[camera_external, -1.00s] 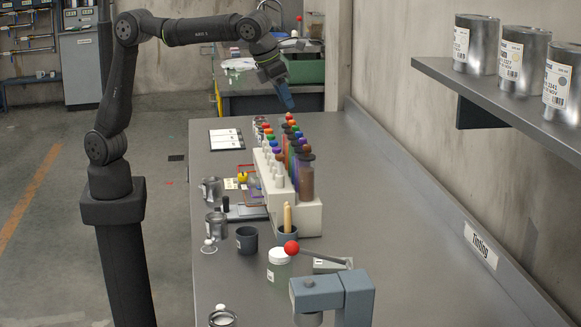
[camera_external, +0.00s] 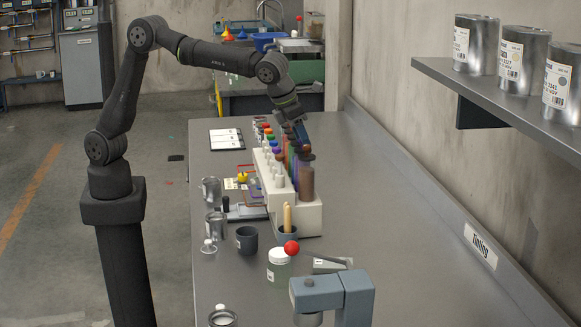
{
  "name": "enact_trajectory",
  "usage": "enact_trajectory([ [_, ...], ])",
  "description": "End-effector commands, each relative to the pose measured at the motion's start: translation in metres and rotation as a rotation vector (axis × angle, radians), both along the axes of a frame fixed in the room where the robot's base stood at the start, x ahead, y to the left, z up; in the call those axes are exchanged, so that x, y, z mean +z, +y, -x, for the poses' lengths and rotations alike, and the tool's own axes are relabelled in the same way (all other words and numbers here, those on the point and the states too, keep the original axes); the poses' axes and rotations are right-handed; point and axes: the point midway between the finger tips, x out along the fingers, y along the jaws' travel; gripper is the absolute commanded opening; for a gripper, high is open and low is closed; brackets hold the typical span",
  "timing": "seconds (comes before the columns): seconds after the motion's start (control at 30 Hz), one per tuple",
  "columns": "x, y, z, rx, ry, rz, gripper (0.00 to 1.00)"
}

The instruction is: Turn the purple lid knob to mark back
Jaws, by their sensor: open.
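A white stepped rack (camera_external: 312,217) on the bench holds two rows of bottles with coloured knobs. My gripper (camera_external: 301,146) is open and points down over the back row, close to the lids there. It covers most of the back-row lids, including the spot where a purple one showed earlier. I cannot tell whether its fingers touch or surround a knob. Any marks around the knobs are too small to make out.
A brown bottle (camera_external: 306,180) stands at the rack's near end. Metal cans, a dark cup (camera_external: 247,240), a white-lidded jar (camera_external: 279,266) and a red-knobbed lever press (camera_external: 335,295) stand nearer. A shelf (camera_external: 500,100) with cans juts from the right wall. The bench's right side is clear.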

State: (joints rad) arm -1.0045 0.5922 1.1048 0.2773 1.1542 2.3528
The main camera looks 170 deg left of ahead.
Motion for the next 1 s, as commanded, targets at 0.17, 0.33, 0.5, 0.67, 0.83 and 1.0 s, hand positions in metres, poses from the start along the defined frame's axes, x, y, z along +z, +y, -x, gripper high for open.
enact_trajectory([
  [0.17,0.0003,-0.0001,0.0000,0.000,0.000,0.000,0.13],
  [0.33,0.0005,-0.0002,0.0000,0.000,0.000,0.000,0.00],
  [0.5,0.0004,-0.0002,-0.0004,0.018,0.000,0.000,0.00],
  [0.67,0.0005,0.0000,-0.0009,0.077,0.002,0.000,0.00],
  [0.83,0.0008,0.0006,-0.0014,0.192,0.001,0.001,0.00],
  [1.0,0.0012,0.0011,-0.0025,0.345,0.001,0.000,0.00],
])
